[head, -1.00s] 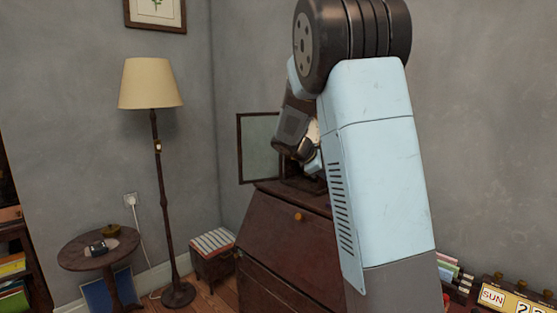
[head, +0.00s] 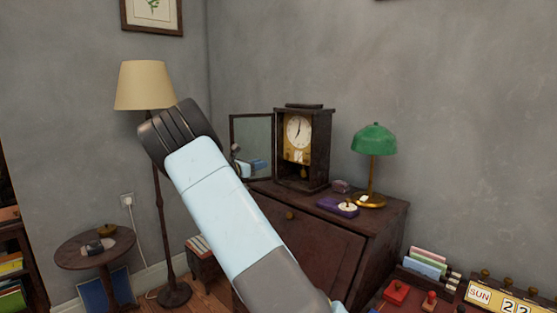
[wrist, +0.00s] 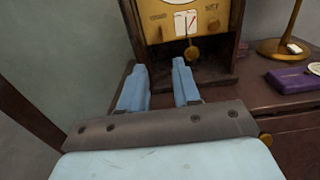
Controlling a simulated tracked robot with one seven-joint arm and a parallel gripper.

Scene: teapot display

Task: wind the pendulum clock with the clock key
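The pendulum clock (head: 318,150) stands upright on the desk, its glazed door (head: 252,135) swung open to the left. Its white dial, brass plate and pendulum are exposed. In the wrist view I see the lower brass plate (wrist: 205,12) with a card on it and the pendulum bob (wrist: 191,54). My gripper (wrist: 158,72) is open, its two blue fingers apart with nothing visible between them, in front of the clock's lower part. In the head view my arm hides much of it; a blue patch by the door may be the gripper or a reflection. I cannot make out the clock key.
A purple case (head: 337,207) with a pale round item lies right of the clock, near a green lamp (head: 374,140). The open door edge (wrist: 28,115) is close on the left. A floor lamp (head: 145,85) and round table (head: 75,250) stand farther left.

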